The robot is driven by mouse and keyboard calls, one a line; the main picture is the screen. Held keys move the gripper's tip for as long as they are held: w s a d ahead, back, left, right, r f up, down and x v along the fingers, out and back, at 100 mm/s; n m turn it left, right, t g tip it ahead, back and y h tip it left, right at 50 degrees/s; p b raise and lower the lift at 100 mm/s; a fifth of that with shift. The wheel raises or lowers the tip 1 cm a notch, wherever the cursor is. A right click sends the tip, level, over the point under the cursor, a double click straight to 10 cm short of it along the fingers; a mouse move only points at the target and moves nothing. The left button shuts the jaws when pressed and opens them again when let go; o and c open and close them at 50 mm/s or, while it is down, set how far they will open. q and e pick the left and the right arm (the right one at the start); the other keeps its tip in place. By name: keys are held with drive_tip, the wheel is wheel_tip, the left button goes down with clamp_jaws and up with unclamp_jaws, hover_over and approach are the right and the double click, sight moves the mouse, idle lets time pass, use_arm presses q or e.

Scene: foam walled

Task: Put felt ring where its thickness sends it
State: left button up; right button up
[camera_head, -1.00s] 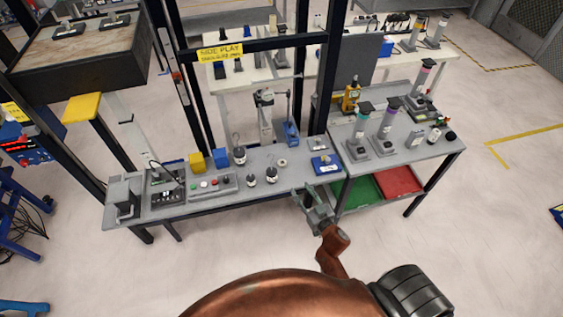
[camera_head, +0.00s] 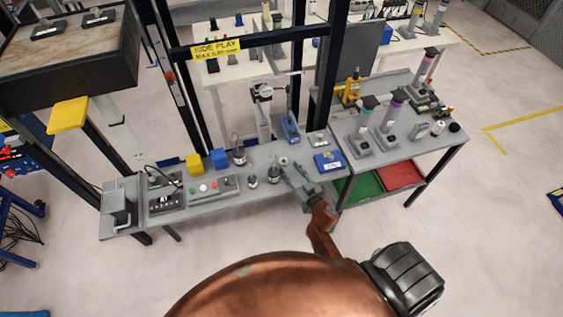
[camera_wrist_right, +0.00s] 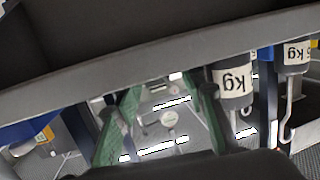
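A small pale ring (camera_head: 283,161), which looks like the felt ring, lies on the grey bench (camera_head: 222,201) toward its right half. My right gripper (camera_head: 287,171) reaches over the bench's front edge with its fingertips close to the ring; I cannot tell whether they touch it. In the right wrist view its green-padded fingers (camera_wrist_right: 165,122) stand apart. A small round pale thing (camera_wrist_right: 168,118) shows between them; I cannot tell whether it is the ring. A green bin (camera_head: 366,188) and a red bin (camera_head: 403,175) sit under the right-hand table. My left gripper is not in view.
Dark weights (camera_head: 274,174) stand just left of my right gripper; kg-labelled weights (camera_wrist_right: 232,80) show close in the wrist view. A gauge stand (camera_head: 264,110) and dark frame posts (camera_head: 325,95) rise behind.

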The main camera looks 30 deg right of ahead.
sight(282, 159)
drive_tip(key=w, duration=0.3)
drive_tip(key=shift+w+f, duration=0.35)
drive_tip(key=shift+w, duration=0.05)
drive_tip(key=shift+w+d, duration=0.1)
drive_tip(key=shift+w, duration=0.1)
drive_tip(key=c, duration=0.7)
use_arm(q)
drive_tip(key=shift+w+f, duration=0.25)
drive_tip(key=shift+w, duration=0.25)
use_arm(e)
drive_tip(key=shift+o, duration=0.2)
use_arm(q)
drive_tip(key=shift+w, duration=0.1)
use_arm(e)
drive_tip(key=shift+r, duration=0.1)
